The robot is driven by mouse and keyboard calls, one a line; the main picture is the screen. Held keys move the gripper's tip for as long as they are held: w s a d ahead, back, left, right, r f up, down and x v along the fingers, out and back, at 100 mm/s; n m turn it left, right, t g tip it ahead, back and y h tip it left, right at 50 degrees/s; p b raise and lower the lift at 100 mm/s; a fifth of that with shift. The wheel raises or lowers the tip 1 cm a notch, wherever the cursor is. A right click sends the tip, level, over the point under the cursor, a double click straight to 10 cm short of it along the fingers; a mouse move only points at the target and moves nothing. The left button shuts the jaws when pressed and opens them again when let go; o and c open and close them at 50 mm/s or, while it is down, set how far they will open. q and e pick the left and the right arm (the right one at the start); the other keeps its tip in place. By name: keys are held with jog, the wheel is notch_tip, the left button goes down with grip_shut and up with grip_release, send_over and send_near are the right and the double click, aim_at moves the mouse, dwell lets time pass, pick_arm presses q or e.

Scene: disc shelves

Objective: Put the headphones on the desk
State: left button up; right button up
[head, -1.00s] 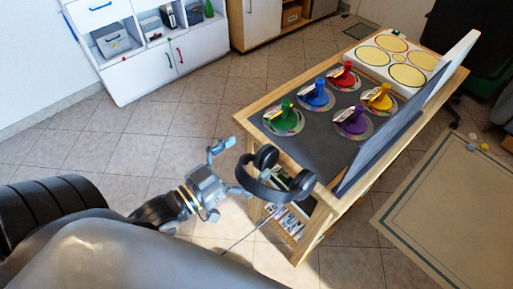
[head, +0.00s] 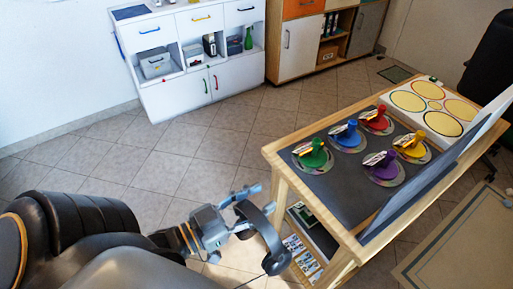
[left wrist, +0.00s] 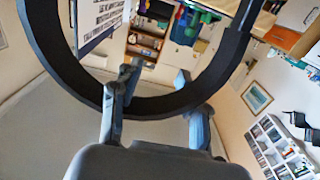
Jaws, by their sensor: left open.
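The black headphones (head: 264,232) are at my left gripper (head: 247,209), beside the near left corner of the wooden desk (head: 345,198) and off its top. An ear cup hangs low and a thin cable trails below. In the left wrist view the headband (left wrist: 160,104) curves across the gripper (left wrist: 157,112), with a finger on either side. The fingers are apart; whether they touch the band I cannot tell. My right gripper is not in view.
Several coloured knobs on discs (head: 383,165) stand on the dark desk top. A white board with rings (head: 435,105) lies at its far end. An upright panel (head: 425,180) lines its right side. A white cabinet (head: 190,55) stands at the back; tiled floor between is clear.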

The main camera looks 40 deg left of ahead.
pick_arm(q)
grip_shut()
jog(key=shift+w, duration=0.1)
